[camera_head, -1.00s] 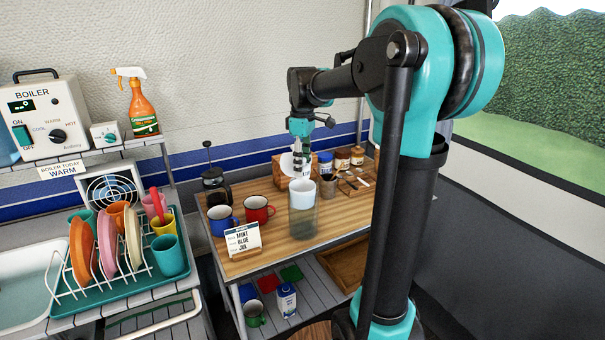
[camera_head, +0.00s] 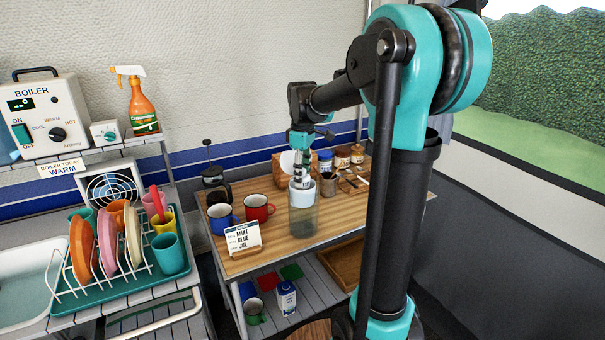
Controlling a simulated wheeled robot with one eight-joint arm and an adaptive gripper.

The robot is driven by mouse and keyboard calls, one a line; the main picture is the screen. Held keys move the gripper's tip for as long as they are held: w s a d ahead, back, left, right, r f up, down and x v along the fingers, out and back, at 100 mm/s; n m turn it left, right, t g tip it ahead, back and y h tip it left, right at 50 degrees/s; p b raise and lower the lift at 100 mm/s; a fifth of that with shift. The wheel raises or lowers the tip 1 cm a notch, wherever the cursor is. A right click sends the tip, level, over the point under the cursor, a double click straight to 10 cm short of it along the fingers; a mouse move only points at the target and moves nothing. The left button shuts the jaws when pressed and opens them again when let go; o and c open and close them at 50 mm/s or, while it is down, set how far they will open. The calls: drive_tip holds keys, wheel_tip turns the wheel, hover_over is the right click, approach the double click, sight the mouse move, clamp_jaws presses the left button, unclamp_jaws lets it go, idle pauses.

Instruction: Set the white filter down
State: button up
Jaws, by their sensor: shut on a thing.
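The white filter (camera_head: 303,197) sits at the top of a tall clear grey-green container (camera_head: 303,221) on the wooden table. It looks upright, and its lower edge meets the container; I cannot tell whether it rests on the rim or goes inside. My gripper (camera_head: 301,184) points straight down from above, with its fingers at the filter's upper rim. It is shut on the white filter. The fingertips are small and partly hidden by the filter.
Blue mug (camera_head: 222,219) and red mug (camera_head: 258,208) stand left of the container, with a menu card (camera_head: 242,238) in front. Several jars (camera_head: 341,158) and a utensil cup (camera_head: 328,185) stand behind right. The table's right front (camera_head: 350,208) is clear.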

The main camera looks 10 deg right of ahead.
drive_tip(key=o, duration=1.2)
drive_tip(key=shift+r, duration=0.1)
wheel_tip(320, 180, up, 13)
drive_tip(key=shift+r, duration=0.1)
